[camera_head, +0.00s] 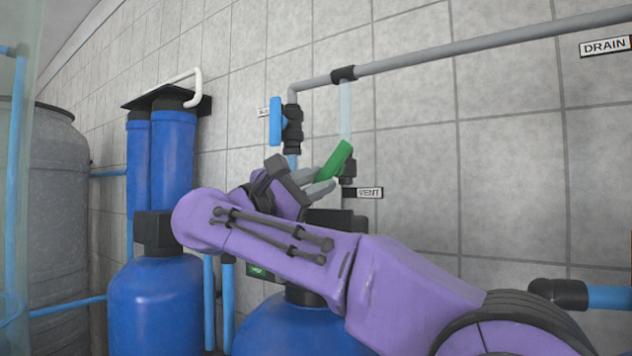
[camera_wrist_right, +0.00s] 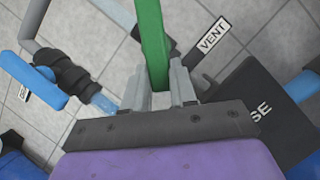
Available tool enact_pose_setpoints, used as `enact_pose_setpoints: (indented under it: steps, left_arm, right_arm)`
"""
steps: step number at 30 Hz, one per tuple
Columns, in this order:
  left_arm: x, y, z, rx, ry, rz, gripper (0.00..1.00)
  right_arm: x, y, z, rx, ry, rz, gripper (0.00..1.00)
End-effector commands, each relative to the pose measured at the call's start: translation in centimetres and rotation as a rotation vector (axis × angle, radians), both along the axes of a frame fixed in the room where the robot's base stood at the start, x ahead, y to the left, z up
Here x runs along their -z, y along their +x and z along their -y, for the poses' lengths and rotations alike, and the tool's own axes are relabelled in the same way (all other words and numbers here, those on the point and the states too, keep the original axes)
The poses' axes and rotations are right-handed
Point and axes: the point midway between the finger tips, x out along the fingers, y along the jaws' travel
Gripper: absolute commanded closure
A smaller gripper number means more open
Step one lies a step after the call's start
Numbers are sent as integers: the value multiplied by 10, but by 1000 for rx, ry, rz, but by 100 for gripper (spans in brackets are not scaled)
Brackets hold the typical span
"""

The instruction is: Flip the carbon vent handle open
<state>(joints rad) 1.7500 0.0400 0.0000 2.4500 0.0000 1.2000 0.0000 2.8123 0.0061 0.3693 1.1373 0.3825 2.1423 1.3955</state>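The vent handle (camera_head: 336,161) is a green lever on a dark valve (camera_head: 348,172), beside the VENT label (camera_head: 369,192). It slants from upper right to lower left in the head view. My right gripper (camera_head: 325,179) has its two grey fingers on either side of the lever's lower end. In the right wrist view the green handle (camera_wrist_right: 152,40) runs down between the fingertips of my right gripper (camera_wrist_right: 161,80), which look closed against its sides. The VENT label (camera_wrist_right: 213,35) is right of it there. My left gripper is not in view.
A blue-handled valve (camera_head: 276,121) stands left of the vent. A grey pipe (camera_head: 450,50) runs along the tiled wall toward the DRAIN label (camera_head: 605,46). Blue tanks (camera_head: 155,305) and filter housings (camera_head: 172,155) stand at left and below.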

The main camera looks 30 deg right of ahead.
Motion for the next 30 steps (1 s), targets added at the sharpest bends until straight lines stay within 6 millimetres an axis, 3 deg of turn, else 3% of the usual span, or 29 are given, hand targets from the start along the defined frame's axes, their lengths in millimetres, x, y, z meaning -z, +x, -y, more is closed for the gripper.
enact_pose_setpoints:
  steps: [11,24,30]
  left_arm:
    - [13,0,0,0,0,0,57]
    - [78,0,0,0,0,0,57]
    - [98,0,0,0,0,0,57]
  right_arm:
    - [6,-1,1,1,-12,-34,100]
    - [16,-11,6,1,-126,-313,100]
    - [16,-16,8,-1,-184,-458,100]
